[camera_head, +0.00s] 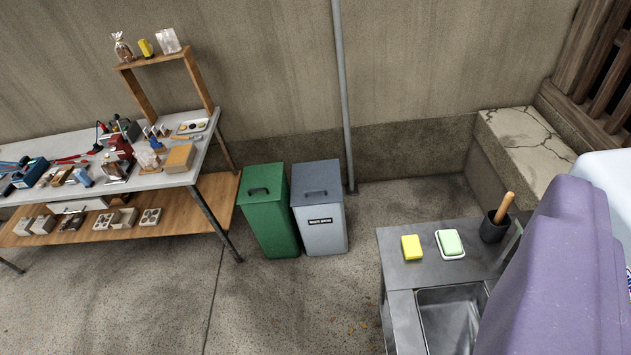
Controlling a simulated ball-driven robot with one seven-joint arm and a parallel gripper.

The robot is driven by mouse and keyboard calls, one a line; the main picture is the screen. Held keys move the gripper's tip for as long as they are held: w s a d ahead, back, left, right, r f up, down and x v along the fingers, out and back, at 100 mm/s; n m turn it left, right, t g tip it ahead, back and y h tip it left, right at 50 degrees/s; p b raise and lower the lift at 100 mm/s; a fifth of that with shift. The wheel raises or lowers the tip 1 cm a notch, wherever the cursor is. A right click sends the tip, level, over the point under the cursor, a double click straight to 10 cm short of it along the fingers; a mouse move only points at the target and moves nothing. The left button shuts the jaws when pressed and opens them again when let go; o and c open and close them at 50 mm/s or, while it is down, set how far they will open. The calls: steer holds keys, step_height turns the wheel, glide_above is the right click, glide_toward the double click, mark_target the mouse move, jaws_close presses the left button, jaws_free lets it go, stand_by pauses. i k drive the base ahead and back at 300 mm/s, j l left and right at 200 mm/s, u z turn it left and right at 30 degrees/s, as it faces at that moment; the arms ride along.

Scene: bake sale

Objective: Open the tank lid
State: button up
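Two lidded tanks stand side by side on the floor near the wall, in the middle of the view. The green tank (270,222) is on the left, with a dark handle on its flat green lid (264,182). My gripper is not in view, and nothing touches the tanks.
A table (205,165) with tools and goods stands left, with a lower wooden shelf (170,205). A metal sink stand (400,268) at lower right holds a yellow sponge (411,247) and a soap dish (451,254). A purple shape fills the right. Floor before the tanks is clear.

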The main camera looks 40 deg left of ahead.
mark_target(313, 183)
steer(key=i+j, duration=0.5)
steer(key=j, duration=0.2)
steer(key=i+j, duration=0.5)
steer(key=j, duration=0.2)
steer(key=i+j+u, duration=0.1)
steer(key=i+j, duration=0.35)
steer(key=j, duration=0.25)
steer(key=i+j, duration=0.55)
steer(key=j, duration=0.15)
